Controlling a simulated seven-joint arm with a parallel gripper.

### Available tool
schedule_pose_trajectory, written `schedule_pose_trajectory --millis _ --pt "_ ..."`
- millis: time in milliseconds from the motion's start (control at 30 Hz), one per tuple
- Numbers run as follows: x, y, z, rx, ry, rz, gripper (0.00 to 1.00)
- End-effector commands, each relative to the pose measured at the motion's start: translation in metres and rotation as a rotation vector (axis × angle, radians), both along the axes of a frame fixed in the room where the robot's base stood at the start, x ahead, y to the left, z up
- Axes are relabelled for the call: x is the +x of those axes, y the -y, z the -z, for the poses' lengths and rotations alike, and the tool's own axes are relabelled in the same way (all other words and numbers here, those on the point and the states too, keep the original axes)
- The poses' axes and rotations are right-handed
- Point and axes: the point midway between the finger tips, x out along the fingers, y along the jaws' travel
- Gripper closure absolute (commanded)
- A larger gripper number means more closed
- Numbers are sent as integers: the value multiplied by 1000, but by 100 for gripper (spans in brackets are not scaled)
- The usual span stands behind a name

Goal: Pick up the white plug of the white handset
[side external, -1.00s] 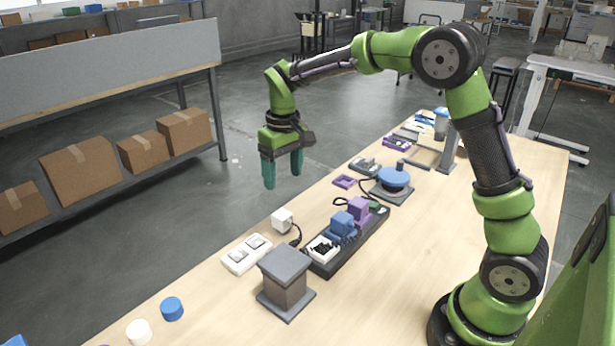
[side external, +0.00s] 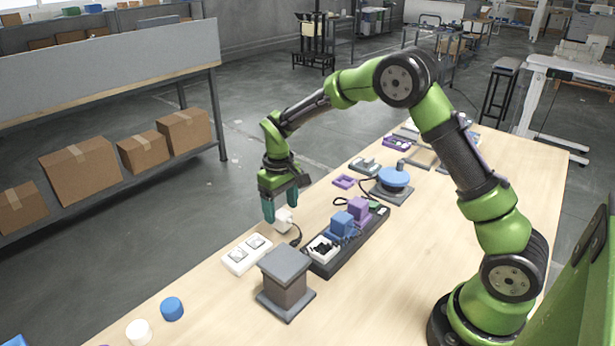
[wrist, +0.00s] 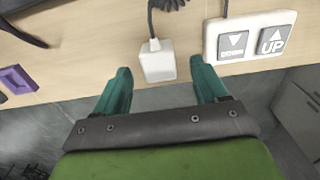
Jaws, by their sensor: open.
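The white plug (side external: 284,220) is a small white block with a dark cable, near the table's far edge. It also shows in the wrist view (wrist: 158,62), with a coiled black cable leaving its top. The white handset (side external: 247,254) lies beside it, with grey up and down buttons, and shows at the right of the wrist view (wrist: 252,37). My gripper (side external: 281,208) is open, its teal fingers close to the plug. In the wrist view its fingertips (wrist: 162,70) appear on either side of the plug, with nothing held. Whether a finger touches the plug I cannot tell.
A dark strip (side external: 368,232) holds white, blue and purple blocks. A grey pedestal (side external: 284,282) stands near the handset. A purple frame (side external: 344,181) and a blue round device (side external: 394,178) lie farther along. The table's edge is near the plug.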

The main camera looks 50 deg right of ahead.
Motion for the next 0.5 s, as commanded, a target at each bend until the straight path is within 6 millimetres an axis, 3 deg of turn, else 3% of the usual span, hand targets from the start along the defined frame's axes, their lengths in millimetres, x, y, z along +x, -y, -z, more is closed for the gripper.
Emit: schedule_pose_trajectory --millis 300,500 --pt "0 1 44 0 -3 0 28" --pt "0 1 51 0 0 -1 28"
